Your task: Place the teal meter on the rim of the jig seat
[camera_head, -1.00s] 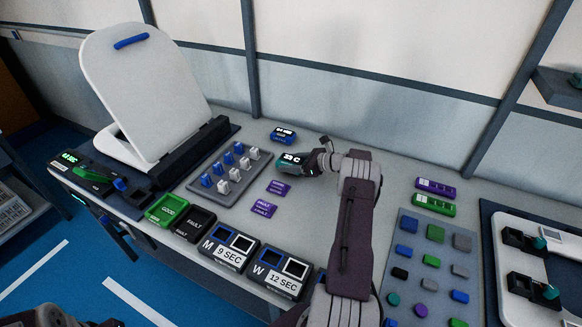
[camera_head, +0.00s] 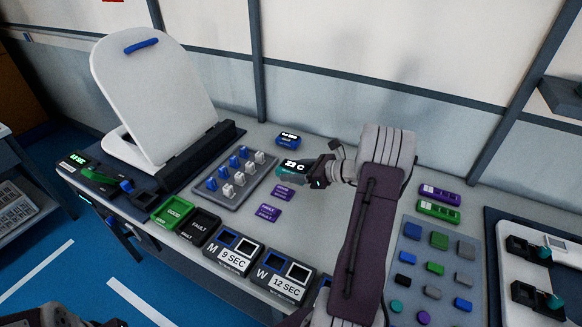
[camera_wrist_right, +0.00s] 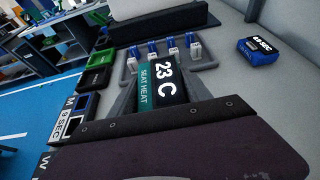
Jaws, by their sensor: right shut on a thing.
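The teal meter (camera_head: 291,168) has a black display reading 23 C. In the right wrist view the meter (camera_wrist_right: 160,85) also shows a SEAT HEAT label. My right gripper (camera_head: 316,171) is shut on it, over the bench right of the switch plate. The meter appears slightly above the bench. The jig seat (camera_head: 119,147) is the white toilet seat at the bench's left, apart from the meter. Its white lid (camera_head: 150,90) stands raised and hides much of the seat. Only a piece of my left arm shows at the bottom left edge; its gripper cannot be made out.
The switch plate (camera_head: 233,182) with blue and white switches lies between meter and seat. A blue meter (camera_head: 288,139) sits behind the held one. Purple labels (camera_head: 268,213), green and black bins (camera_head: 173,212) and two timer boxes (camera_head: 282,275) line the front.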

